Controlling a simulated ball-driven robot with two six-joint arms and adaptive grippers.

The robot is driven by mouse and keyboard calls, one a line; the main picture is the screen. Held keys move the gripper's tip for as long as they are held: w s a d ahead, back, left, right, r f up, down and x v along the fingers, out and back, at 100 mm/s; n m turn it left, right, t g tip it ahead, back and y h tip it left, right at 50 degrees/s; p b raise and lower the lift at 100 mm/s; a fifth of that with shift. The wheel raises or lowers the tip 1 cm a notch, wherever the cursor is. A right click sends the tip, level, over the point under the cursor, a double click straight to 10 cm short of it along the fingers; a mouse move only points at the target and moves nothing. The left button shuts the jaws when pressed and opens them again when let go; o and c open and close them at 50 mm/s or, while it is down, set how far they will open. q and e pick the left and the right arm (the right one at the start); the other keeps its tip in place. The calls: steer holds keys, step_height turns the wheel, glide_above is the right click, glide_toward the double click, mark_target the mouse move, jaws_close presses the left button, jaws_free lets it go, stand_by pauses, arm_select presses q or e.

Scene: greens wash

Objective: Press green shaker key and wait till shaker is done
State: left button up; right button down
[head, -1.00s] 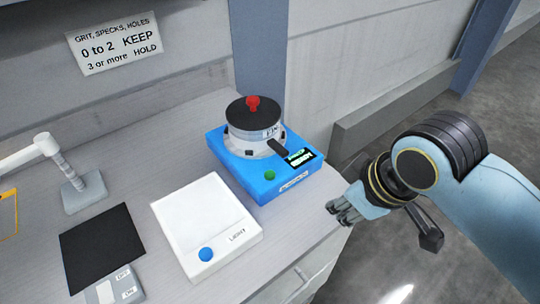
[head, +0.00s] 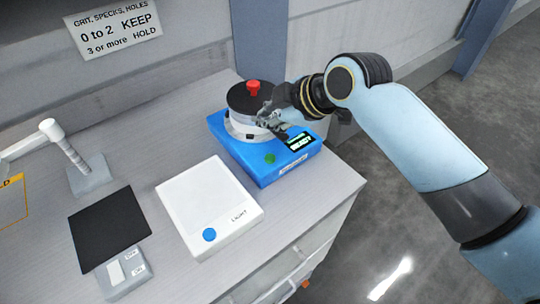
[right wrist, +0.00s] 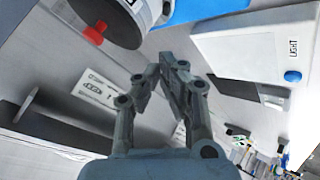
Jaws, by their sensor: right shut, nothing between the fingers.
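The blue shaker (head: 240,158) stands on the grey bench and carries a round drum with a black lid (head: 247,100) and a red knob (head: 253,87). Its green key (head: 270,158) is on the near side of its top, uncovered. Its small display (head: 299,141) reads "READY". My right gripper (head: 264,122) is shut and empty, in front of the drum's right side and above and behind the green key. In the right wrist view its fingers (right wrist: 160,72) meet, with the red knob (right wrist: 95,33) at the upper left. My left gripper is not in view.
A white light box (head: 205,195) with a blue button (head: 209,235) stands left of the shaker. A black mat (head: 108,228), a switch box (head: 124,272) and a lamp stand (head: 87,176) are further left. A wall sign (head: 115,30) hangs behind. Bench between them is clear.

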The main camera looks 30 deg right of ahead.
steer(key=shift+f, duration=0.1)
steer(key=b, duration=0.6)
glide_above(268, 159)
step_height(268, 159, down, 8)
steer(key=shift+r, duration=0.15)
steer(key=shift+f, duration=0.45)
steer(key=shift+f+b, duration=0.2)
steer(key=shift+b, duration=0.1)
stand_by(0.4)
steer(key=shift+f, duration=0.25)
